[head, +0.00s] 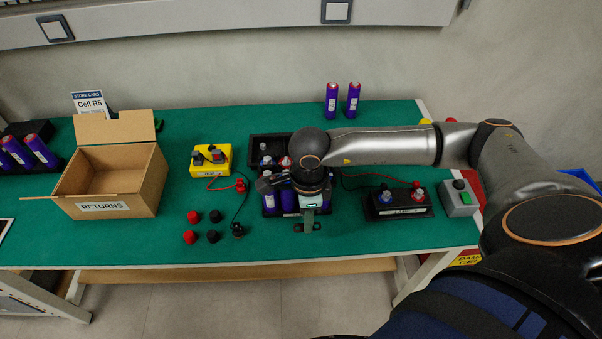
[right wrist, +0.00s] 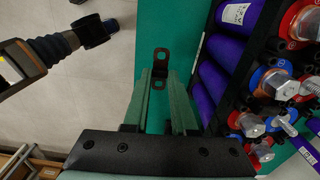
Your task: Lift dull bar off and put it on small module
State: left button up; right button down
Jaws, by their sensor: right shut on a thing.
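My right gripper (head: 309,219) is shut on a dark, dull bar (head: 298,228) with holes near its ends, held in front of the large module. In the right wrist view the fingers (right wrist: 163,100) close around the bar (right wrist: 161,54), and its far end sticks out beyond them. The large module (head: 268,211) with purple cells is partly hidden under my right wrist. Its red and blue terminals with bolts show at right in the right wrist view (right wrist: 275,83). The small module (head: 400,211) is a black box with one blue and one red terminal, right of the gripper. My left gripper is not in view.
A RETURNS box (head: 116,186) stands open at left. A yellow device (head: 211,158) with leads and several red and black caps (head: 203,225) lie left of the large module. Purple cells (head: 332,100) stand behind.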

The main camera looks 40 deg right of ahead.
jog(key=shift+f+m, duration=0.3)
jog(key=shift+f, duration=0.1)
notch_tip(320, 180, down, 4)
jog(key=b, duration=0.2)
jog(key=shift+r+b, duration=0.2)
jog(key=shift+b, duration=0.15)
jog(key=shift+r, duration=0.15)
jog(key=shift+f+b, duration=0.45)
jog(key=shift+f, duration=0.05)
jog(key=shift+f, duration=0.1)
jog(key=shift+f+b, duration=0.25)
jog(key=shift+b, duration=0.2)
